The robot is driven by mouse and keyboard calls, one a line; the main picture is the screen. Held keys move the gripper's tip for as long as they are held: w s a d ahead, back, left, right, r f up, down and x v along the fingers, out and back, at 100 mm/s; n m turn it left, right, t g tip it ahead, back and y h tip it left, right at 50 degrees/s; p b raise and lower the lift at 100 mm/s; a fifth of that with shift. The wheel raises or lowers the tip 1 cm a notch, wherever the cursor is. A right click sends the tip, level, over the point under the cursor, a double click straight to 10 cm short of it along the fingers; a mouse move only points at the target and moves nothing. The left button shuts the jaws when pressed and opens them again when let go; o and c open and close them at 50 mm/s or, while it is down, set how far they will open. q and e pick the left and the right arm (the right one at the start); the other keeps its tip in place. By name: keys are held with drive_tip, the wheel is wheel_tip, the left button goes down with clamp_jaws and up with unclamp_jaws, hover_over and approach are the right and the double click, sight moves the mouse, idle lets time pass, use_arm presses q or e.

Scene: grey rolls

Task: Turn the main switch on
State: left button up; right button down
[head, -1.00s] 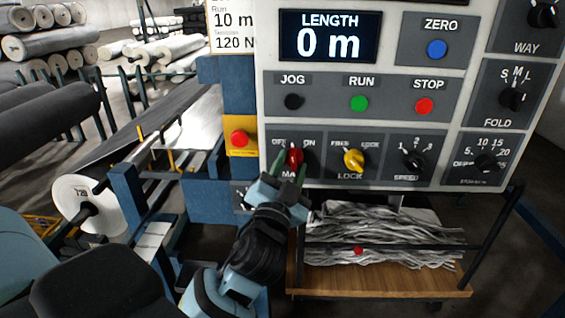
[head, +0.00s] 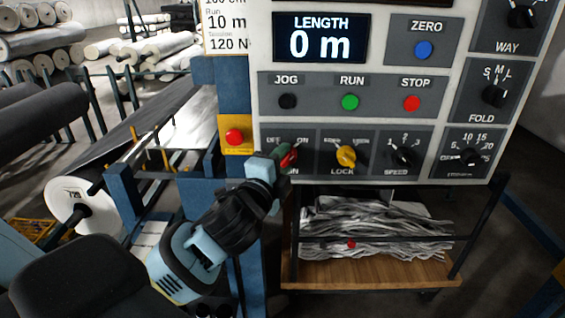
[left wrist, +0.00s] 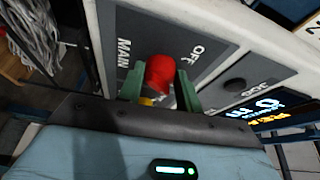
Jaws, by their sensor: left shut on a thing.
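The main switch is a red knob (head: 288,157) at the lower left of the control panel, under the OFF and ON labels. In the left wrist view the red knob (left wrist: 160,74) stands between my two green fingers, beside the words MAIN and OFF. My left gripper (head: 284,158) is shut on the knob, coming in from the lower left. The gripper covers part of the MAIN label and the knob's base. The knob seems to lean up and right, toward ON, but its exact setting is hard to tell. My right gripper is not in view.
The yellow LOCK knob (head: 346,156) is just right of the switch. A red button on a yellow box (head: 235,137) is close on the left. A wooden shelf (head: 370,272) with grey strips lies below.

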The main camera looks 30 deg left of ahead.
use_arm(q)
drive_tip(key=shift+r+m, duration=0.1)
drive_tip(key=shift+m, duration=0.5)
drive_tip(key=o, duration=1)
